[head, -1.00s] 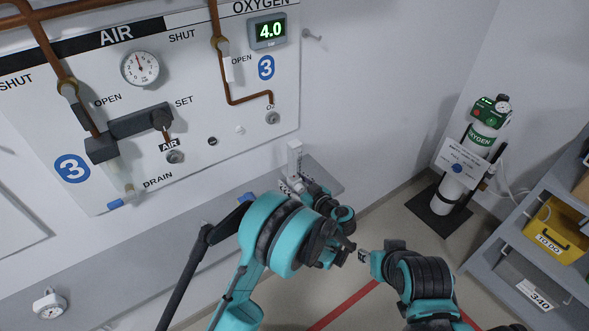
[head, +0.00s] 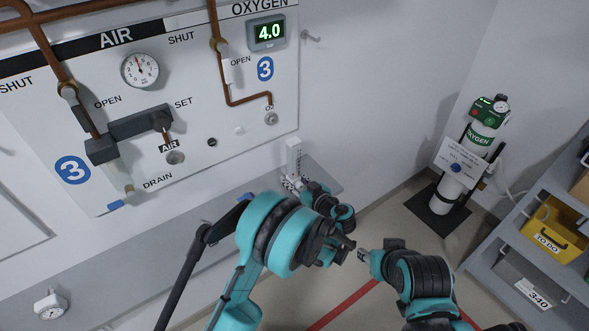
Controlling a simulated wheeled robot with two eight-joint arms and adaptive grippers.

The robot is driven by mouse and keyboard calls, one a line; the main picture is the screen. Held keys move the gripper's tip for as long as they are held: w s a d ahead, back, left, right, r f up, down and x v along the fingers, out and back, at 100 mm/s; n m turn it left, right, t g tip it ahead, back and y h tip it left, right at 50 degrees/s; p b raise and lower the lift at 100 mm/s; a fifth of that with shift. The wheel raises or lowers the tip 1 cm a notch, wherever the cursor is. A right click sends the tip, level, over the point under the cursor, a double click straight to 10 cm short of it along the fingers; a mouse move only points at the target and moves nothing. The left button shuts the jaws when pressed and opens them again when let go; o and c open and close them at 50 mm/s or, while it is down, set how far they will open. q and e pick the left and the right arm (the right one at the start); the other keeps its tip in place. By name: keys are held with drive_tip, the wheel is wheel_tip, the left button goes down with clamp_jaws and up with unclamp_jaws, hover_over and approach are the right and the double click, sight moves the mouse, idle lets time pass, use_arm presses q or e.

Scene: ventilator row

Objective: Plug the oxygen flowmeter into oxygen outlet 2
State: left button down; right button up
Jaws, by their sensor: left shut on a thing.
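A white, upright flowmeter (head: 293,155) shows above the grey ledge, in front of the wall panel. My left gripper (head: 294,183) is shut on its lower part, and my own wrist hides much of the grip. The only oxygen outlet in view (head: 271,119) is the round O2 port on the panel marked 3, above and left of the flowmeter, which is apart from it. No outlet marked 2 shows. My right gripper (head: 362,256) is low in the middle, away from the panel; its fingers are too small to judge.
An air gauge (head: 140,69), copper pipes and an air outlet (head: 175,157) are on the panel. The grey ledge (head: 190,228) runs below it. An oxygen cylinder (head: 467,165) and a shelf with a yellow bin (head: 553,227) stand at right.

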use_arm(q)
drive_tip(key=shift+r, duration=0.4)
